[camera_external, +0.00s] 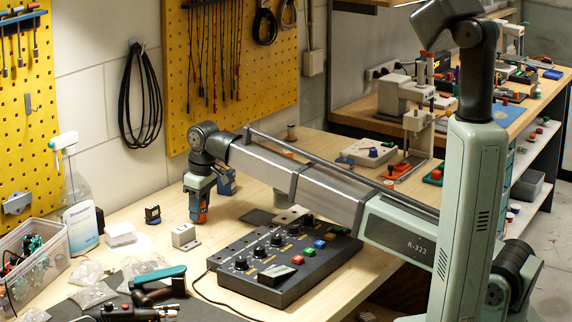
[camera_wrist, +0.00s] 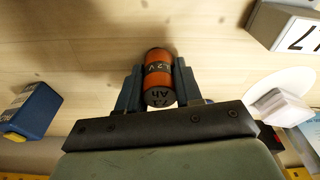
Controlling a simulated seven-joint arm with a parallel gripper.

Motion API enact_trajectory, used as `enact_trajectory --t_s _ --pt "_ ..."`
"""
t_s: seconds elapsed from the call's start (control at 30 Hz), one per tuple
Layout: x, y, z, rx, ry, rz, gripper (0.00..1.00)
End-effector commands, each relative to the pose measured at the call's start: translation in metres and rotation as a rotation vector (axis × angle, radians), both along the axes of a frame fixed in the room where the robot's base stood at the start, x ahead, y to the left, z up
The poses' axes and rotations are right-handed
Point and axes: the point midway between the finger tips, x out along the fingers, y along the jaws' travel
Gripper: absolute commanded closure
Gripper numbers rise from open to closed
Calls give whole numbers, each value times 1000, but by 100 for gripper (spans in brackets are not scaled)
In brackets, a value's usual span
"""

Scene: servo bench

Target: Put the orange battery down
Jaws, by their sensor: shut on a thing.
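The orange battery (camera_wrist: 157,62) has a dark end and a dark label band reading "1.2 V". In the wrist view it sits between the two blue-grey fingers of my gripper (camera_wrist: 158,88), which are shut on its sides. In the external view my gripper (camera_external: 199,206) points down over the wooden bench (camera_external: 158,258), and a strip of the orange battery (camera_external: 203,215) shows between the fingers. The battery is roughly upright, low over the bench or on it; I cannot tell whether it touches.
A white item (camera_external: 120,234) lies farther left. A black control box (camera_external: 284,262) with knobs stands to the right. Bare wood surrounds the battery.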

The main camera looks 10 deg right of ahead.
Motion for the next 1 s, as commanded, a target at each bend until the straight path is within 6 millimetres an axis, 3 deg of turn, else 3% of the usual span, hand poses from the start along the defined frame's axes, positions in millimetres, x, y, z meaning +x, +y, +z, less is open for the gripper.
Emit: enact_trajectory --t_s 0.5,0.87,1.0 --pt "1 1 80 2 -1 0 100" --pt "2 -2 96 0 0 -3 100" --pt "16 -16 96 0 0 -27 100"
